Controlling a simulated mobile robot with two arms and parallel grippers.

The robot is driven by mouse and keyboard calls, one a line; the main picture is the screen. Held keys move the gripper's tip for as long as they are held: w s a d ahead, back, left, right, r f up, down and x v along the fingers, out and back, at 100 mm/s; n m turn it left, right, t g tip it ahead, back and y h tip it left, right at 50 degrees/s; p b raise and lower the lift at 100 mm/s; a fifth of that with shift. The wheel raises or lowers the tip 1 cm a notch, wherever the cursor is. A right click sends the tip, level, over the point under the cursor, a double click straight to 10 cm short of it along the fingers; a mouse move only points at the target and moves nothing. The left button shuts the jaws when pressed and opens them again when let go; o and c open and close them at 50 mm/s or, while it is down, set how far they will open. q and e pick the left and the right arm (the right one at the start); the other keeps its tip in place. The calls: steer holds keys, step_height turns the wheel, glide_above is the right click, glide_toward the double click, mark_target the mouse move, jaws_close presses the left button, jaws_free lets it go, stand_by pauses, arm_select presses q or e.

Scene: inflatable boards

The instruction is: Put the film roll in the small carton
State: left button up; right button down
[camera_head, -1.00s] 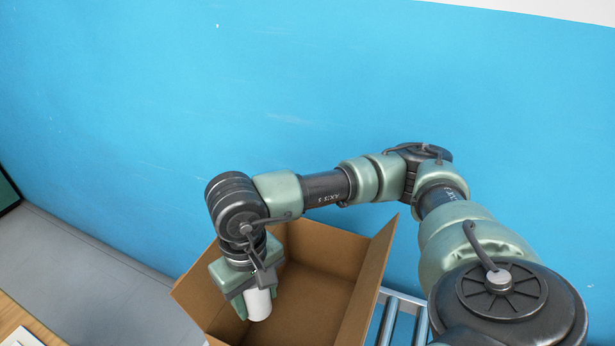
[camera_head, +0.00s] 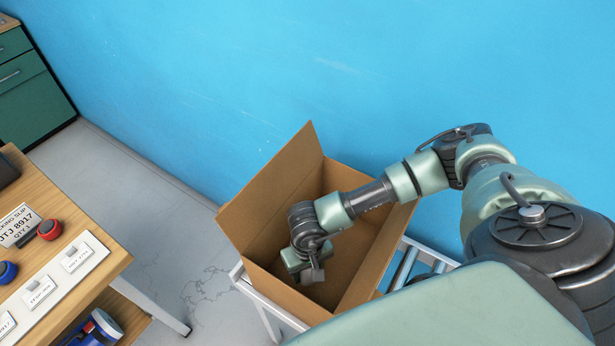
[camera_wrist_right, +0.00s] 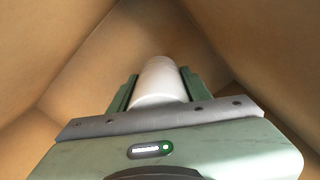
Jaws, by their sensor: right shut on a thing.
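The film roll (camera_wrist_right: 160,82) is a white cylinder between the two green fingers of my right gripper (camera_wrist_right: 158,88) in the right wrist view. The gripper is shut on it. In the head view my right gripper (camera_head: 308,268) is down inside the open brown carton (camera_head: 268,190), and the roll is hidden there behind my wrist. Carton walls surround the roll in the wrist view. I cannot tell whether the roll touches the carton's bottom. My left gripper is not in view.
The carton stands on a roller conveyor with a pale frame (camera_head: 268,308). At left is a wooden table (camera_head: 95,225) with a packing slip (camera_head: 18,225), red and blue buttons and labels. Green drawers (camera_head: 30,85) stand far left. A blue wall is behind. Grey floor is clear between.

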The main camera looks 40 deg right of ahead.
mark_target(307, 279)
step_height(307, 279, down, 5)
steer(key=shift+r, duration=0.1)
steer(key=shift+f, duration=0.25)
steer(key=shift+f, duration=0.2)
steer(key=c, duration=0.7)
jaws_free()
steer(key=shift+o, duration=0.2)
steer(key=shift+r, duration=0.15)
